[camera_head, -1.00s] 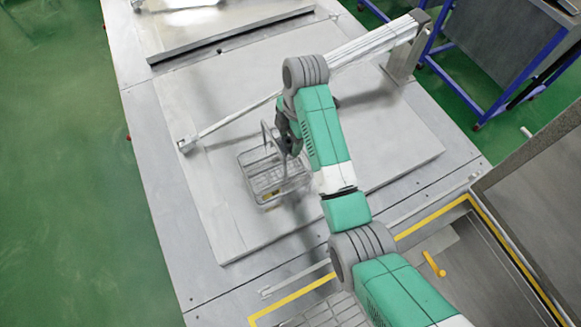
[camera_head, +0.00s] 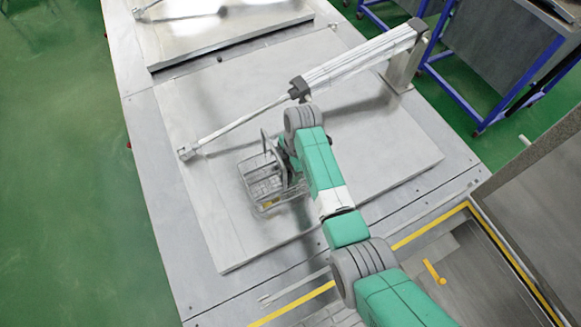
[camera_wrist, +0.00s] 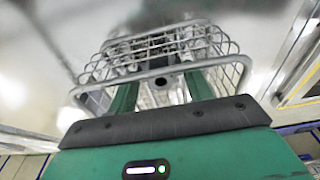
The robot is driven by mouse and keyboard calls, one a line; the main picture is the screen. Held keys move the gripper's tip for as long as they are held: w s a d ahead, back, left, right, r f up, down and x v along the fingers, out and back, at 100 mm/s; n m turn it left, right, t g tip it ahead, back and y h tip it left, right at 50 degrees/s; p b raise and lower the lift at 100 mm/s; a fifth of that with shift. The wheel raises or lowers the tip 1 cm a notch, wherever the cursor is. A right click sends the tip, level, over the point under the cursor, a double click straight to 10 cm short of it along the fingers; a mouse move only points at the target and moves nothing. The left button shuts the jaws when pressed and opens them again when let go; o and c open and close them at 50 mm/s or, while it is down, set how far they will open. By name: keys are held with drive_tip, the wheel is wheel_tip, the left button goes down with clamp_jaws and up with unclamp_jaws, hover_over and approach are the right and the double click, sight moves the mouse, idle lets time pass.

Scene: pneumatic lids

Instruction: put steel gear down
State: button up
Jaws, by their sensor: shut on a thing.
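No separate steel gear can be made out. A grey metal wire basket (camera_head: 250,187) with an upright handle is at my gripper (camera_head: 283,160), over the left part of the large grey plate (camera_head: 370,165). My gripper is shut on the basket's handle. In the wrist view the basket (camera_wrist: 232,48) lies beyond my gripper (camera_wrist: 163,85), with the curved handle bar crossing between the green fingers. I cannot tell whether the basket touches the plate. Its contents are unclear, apart from a small yellow patch low in it.
A pneumatic cylinder (camera_head: 355,58) with a thin rod runs diagonally above the plate, close behind my arm. A second plate (camera_head: 215,28) is at the back. A yellow-edged pit (camera_head: 480,265) is at lower right. The plate's right part is clear.

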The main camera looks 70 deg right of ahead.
drive_tip(key=shift+f, duration=0.1)
drive_tip(key=o, duration=1.2)
drive_tip(key=shift+c, duration=0.2)
wheel_tip(320, 180, up, 12)
drive_tip(key=s+d, duration=0.1)
drive_tip(key=shift+d, duration=0.2)
drive_tip(key=shift+s, duration=0.1)
